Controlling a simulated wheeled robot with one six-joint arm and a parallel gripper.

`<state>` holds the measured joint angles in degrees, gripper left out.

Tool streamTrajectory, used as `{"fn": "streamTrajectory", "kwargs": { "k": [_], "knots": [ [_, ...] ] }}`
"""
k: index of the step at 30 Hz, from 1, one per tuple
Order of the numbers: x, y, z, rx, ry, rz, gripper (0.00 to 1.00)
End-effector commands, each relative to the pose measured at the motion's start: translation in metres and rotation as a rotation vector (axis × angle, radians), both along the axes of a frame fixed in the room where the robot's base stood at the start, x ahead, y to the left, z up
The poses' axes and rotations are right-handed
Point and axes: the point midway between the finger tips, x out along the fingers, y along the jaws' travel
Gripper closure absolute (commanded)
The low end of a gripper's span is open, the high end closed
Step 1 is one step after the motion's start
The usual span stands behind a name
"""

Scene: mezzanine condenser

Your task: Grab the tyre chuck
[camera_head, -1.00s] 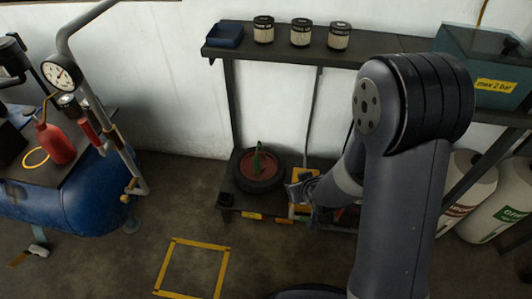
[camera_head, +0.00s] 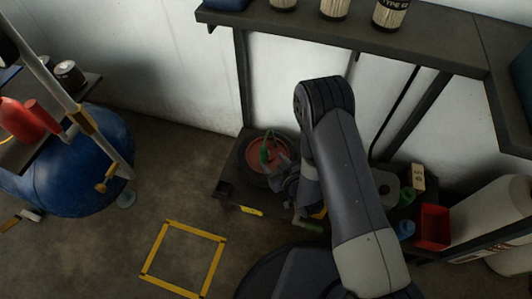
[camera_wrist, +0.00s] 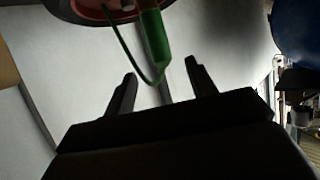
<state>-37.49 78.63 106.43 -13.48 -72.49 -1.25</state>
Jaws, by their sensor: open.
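A green-handled tool, which looks like the tyre chuck (camera_head: 265,153), stands on a small wheel with a red hub (camera_head: 282,147) on the low shelf. My gripper (camera_head: 281,174) is just to the right of and in front of it, partly hidden by my arm. In the wrist view the green body (camera_wrist: 154,36) with a thin green loop is just beyond the fingertips, roughly centred between them. My gripper (camera_wrist: 160,68) is open, with nothing visibly clamped. The red wheel hub (camera_wrist: 88,8) shows at the top of that view.
The upper shelf (camera_head: 340,40) with several canisters overhangs behind. A red bin (camera_head: 432,228) and small parts lie right on the low shelf. A blue tank (camera_head: 85,165) stands left. A yellow floor square (camera_head: 183,225) is empty.

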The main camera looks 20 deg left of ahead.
Motion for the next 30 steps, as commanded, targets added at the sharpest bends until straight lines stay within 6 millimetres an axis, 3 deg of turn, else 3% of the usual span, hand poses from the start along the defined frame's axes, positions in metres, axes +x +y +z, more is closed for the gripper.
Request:
{"fn": "streamTrajectory", "kwargs": {
  "k": [18,28,30],
  "knots": [
    [0.044,0.056,-0.028,0.0,-0.001,0.0,0.46],
    [0.048,0.062,-0.03,-0.002,0.001,-0.001,0.46],
    [0.049,0.062,-0.03,-0.002,0.001,-0.001,0.51]
  ]
}}
